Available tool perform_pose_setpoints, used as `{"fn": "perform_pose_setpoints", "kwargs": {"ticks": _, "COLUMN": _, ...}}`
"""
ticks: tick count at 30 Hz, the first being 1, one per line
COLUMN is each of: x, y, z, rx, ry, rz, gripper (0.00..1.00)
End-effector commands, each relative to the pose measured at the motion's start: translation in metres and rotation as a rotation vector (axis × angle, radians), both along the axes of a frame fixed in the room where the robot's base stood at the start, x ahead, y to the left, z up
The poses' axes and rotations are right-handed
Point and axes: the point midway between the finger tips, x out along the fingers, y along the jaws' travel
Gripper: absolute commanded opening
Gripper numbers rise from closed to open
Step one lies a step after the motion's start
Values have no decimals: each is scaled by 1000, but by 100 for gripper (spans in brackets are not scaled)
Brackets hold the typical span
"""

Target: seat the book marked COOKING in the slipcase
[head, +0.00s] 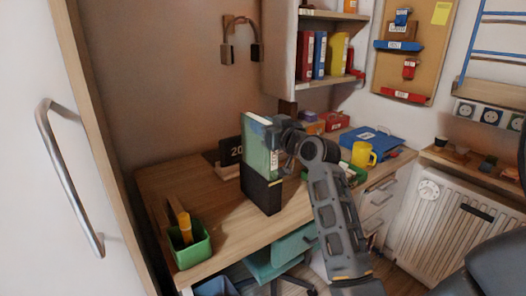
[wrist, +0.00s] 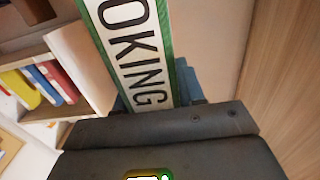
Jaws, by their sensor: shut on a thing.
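The green book (head: 255,150) with a white spine label stands upright over the desk in the head view. In the wrist view its label (wrist: 135,45) shows the letters OKING, the start cut off by the frame. My gripper (head: 268,128) is shut on the upper part of the book. The black slipcase (head: 262,191) stands on the desk directly below the book. The book's lower end meets the slipcase's top in the picture; I cannot tell how far inside it is, if at all. The slipcase is not identifiable in the wrist view.
A green pen box (head: 189,247) is at the desk's front left. A dark calendar (head: 229,152) stands behind the slipcase. A shelf of books (head: 322,55) hangs above.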

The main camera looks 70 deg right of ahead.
Motion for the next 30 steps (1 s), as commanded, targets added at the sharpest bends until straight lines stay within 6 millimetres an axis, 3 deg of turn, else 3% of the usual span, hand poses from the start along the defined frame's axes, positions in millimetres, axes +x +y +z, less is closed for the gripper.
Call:
{"fn": "perform_pose_setpoints", "kwargs": {"ticks": 3, "x": -1, "y": 0, "z": -18, "rx": 0, "ry": -2, "rz": -2, "gripper": 0}}
{"fn": "perform_pose_setpoints", "kwargs": {"ticks": 11, "x": 0, "y": 0, "z": -33, "rx": -2, "ry": -3, "rz": 0, "gripper": 0}}
{"fn": "perform_pose_setpoints", "kwargs": {"ticks": 18, "x": 0, "y": 0, "z": -63, "rx": -1, "ry": -3, "rz": -1, "gripper": 0}}
{"fn": "perform_pose_setpoints", "kwargs": {"ticks": 30, "x": 0, "y": 0, "z": -68, "rx": -3, "ry": -3, "rz": 0, "gripper": 0}}
